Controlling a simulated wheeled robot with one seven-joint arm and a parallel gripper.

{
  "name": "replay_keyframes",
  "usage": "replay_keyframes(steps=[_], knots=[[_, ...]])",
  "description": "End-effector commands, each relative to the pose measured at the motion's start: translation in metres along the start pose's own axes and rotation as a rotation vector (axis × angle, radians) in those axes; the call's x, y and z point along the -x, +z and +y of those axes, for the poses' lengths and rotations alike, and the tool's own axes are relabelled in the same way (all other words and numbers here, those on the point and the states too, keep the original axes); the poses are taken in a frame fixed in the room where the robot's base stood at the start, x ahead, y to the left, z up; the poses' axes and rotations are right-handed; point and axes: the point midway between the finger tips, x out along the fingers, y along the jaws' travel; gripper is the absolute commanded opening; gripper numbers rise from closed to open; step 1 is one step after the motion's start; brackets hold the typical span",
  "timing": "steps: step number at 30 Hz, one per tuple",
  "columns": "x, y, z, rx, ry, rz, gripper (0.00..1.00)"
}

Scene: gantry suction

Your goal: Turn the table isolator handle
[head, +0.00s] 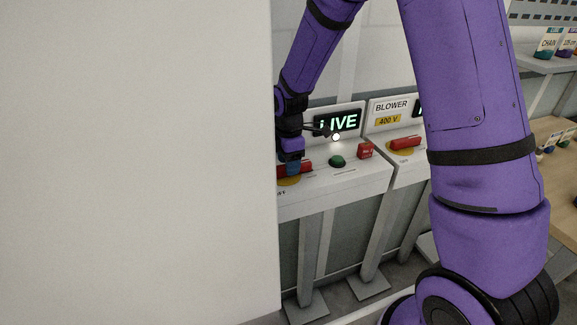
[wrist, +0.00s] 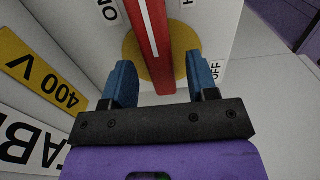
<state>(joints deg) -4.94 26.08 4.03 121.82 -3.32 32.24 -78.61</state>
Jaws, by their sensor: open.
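The table isolator handle is a red bar (wrist: 152,40) with a white stripe, on a round yellow plate (wrist: 187,45); ON and OFF lettering shows around it. In the wrist view my gripper (wrist: 160,78) is open, with one blue finger on each side of the bar's near end. Gaps show between the fingers and the bar. In the head view my gripper (head: 291,168) is over the handle (head: 305,168) on the left console, and a pale wall or panel cuts off the console's left part. A lit display (head: 338,121) there reads LIVE, partly covered by my arm.
A green button (head: 337,161) and a small red block (head: 365,151) are right of the handle. A second console marked BLOWER, 400 V, has its own red handle (head: 405,143). A large pale panel (head: 140,160) fills the left of the head view.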

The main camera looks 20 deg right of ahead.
Motion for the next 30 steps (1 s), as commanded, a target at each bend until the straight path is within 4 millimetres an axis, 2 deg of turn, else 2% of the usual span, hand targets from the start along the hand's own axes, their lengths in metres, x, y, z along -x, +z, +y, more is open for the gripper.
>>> replay_keyframes(steps=[5, 14, 15, 21, 22, 30], knots=[[-0.013, 0.000, 0.000, 0.000, 0.000, 0.000, 0.53], [-0.016, 0.000, 0.000, 0.000, 0.001, 0.000, 0.53], [-0.016, 0.000, 0.000, 0.000, 0.001, 0.000, 0.51], [-0.016, 0.000, 0.000, 0.000, 0.001, 0.000, 0.05], [-0.016, 0.000, 0.000, 0.000, 0.001, 0.000, 0.00], [-0.015, 0.000, 0.000, -0.014, 0.001, 0.000, 0.00]])
